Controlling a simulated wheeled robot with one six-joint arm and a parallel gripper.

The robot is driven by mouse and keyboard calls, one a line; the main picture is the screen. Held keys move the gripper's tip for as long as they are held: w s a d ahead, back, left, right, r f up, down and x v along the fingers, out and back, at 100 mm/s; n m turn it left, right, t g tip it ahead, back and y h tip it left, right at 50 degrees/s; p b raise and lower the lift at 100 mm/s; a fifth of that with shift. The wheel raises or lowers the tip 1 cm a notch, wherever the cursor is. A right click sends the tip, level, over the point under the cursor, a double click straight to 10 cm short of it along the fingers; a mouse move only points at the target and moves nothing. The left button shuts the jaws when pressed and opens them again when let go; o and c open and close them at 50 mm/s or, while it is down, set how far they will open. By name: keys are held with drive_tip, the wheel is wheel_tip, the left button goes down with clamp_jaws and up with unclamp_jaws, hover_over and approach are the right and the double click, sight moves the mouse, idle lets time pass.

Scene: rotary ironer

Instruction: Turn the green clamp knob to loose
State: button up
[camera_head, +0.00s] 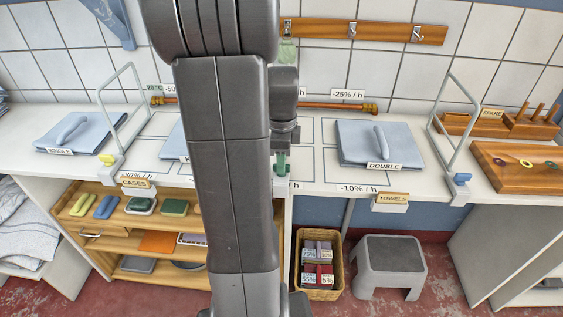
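A small green part (281,164), which looks like the green clamp knob, shows at the front edge of the white worktop, just right of my arm. My arm stands in the middle of the camera_head view and hides part of the worktop around it. My gripper (283,148) points down right above the green part, mostly beside and behind my arm. Its fingertips are too small and too covered to tell whether they are open, shut or touching the knob. The knob's setting is not readable.
Folded blue cloths with handles lie on the worktop (310,175), marked SINGLE (78,135) and DOUBLE (380,145). Wire frames stand at a yellow clamp (107,159) and a blue clamp (462,179). Below are shelves, a basket (335,245) and a grey stool (390,255).

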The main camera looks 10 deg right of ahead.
drive_tip(key=shift+f, duration=0.6)
clamp_jaws()
